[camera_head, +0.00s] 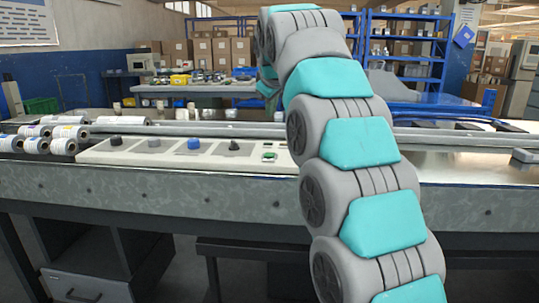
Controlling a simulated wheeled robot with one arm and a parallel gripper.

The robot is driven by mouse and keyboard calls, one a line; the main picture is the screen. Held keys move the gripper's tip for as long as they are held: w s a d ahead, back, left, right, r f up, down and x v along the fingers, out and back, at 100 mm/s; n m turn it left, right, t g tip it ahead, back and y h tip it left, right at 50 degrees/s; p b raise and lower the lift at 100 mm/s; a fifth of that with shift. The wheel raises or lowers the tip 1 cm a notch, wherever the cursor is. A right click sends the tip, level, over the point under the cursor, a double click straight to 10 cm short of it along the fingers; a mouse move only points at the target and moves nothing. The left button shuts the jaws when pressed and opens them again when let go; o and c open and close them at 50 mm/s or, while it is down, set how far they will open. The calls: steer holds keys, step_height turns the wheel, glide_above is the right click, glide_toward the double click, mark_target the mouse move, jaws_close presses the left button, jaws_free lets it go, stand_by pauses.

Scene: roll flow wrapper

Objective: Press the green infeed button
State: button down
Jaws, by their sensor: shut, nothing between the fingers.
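A pale control panel (172,154) lies along the front of the machine bench. A small green button (269,156) sits at the panel's right end, just left of my arm. My teal and grey arm rises from the lower right and covers what lies directly right of the button. The arm bends over at the top, and its far end goes behind its own links. My gripper is not visible, so I cannot tell where its fingertips are relative to the button.
Dark knobs (116,140) and a blue knob (194,143) stand on the panel left of the button. Several film rolls (64,146) lie at the bench's left end. A long metal rail (200,129) runs behind the panel. Blue shelving (408,50) stands far behind.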

steer(key=shift+f, duration=0.15)
steer(key=b, duration=0.7)
glide_above(271, 155)
step_height(271, 155, down, 6)
steer(key=shift+s+f, duration=0.15)
steer(key=shift+f, duration=0.05)
steer(key=shift+f+b, duration=0.5)
steer(key=shift+f, duration=0.55)
